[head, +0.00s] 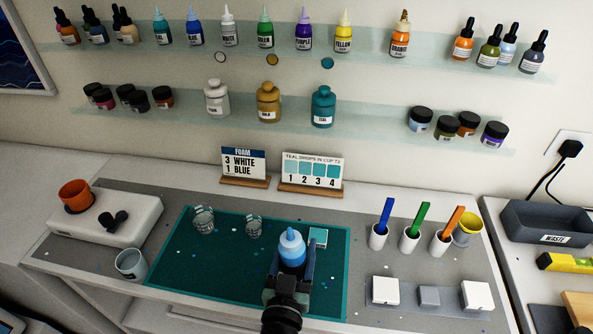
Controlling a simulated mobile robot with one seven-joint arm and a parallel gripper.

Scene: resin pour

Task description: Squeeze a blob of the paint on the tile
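My gripper (291,268) is over the front part of the teal mat (190,270). Its fingers stand on both sides of a light blue squeeze bottle (291,247) and appear shut on it. A small square tile (318,237), pale teal with a white edge, lies on the mat just behind and right of the bottle. I cannot tell how high the bottle is above the mat. The bottle's lower part is hidden by my gripper.
Two clear cups (203,219) stand on the mat's left half. Foam and teal-drops signs (312,171) stand behind it. Paint bottles (264,28) line the wall shelves.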

